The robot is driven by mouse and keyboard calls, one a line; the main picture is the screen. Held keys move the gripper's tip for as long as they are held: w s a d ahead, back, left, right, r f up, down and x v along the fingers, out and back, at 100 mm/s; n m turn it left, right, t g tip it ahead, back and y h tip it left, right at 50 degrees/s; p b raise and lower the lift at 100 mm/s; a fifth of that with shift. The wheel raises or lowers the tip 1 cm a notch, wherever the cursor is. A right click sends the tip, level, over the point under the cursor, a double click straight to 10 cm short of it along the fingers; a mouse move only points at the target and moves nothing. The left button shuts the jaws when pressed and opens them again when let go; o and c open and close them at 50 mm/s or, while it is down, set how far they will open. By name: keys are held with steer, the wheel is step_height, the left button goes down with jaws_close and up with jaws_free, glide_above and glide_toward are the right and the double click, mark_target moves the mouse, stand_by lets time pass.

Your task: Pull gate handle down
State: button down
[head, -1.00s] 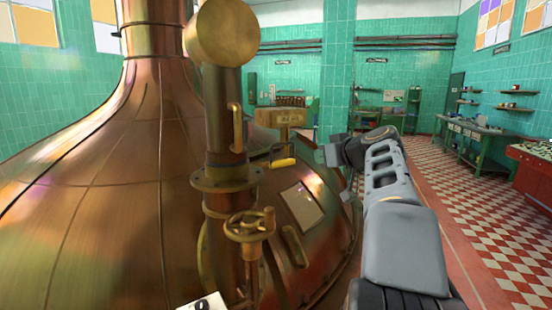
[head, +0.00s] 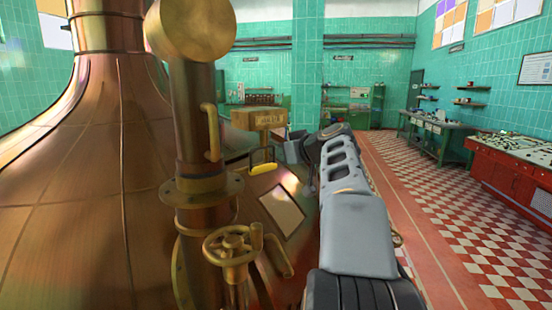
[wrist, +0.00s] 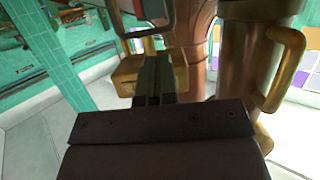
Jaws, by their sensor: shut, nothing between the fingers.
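The gate handle appears to be the lever with a yellow grip (head: 263,168), sticking out to the right of the copper pipe in the head view. It lies roughly level, with its grip tilted slightly. My gripper (head: 297,150) is just right of the grip and slightly above it in the picture, apparently apart from it. In the wrist view the dark fingers (wrist: 154,80) are together and empty, in front of a brass block (wrist: 130,75). My own arm hides part of the area right of the lever.
The copper pipe (head: 194,120) has a brass grab handle (head: 211,132) and a handwheel (head: 232,245) below. The large copper kettle (head: 70,190) fills the left. A red control desk (head: 510,165) stands at the right. The checkered floor (head: 440,200) is open.

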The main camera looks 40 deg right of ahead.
steer(key=w+f+p, duration=0.3)
steer(key=w+f, duration=0.3)
steer(key=w, duration=0.4)
steer(key=shift+w+a+f, duration=0.2)
steer(key=shift+a, duration=0.1)
step_height(320, 180, down, 8)
steer(key=b, duration=1)
steer(key=shift+b, duration=0.3)
steer(key=shift+s+r, duration=0.1)
steer(key=shift+r, duration=0.15)
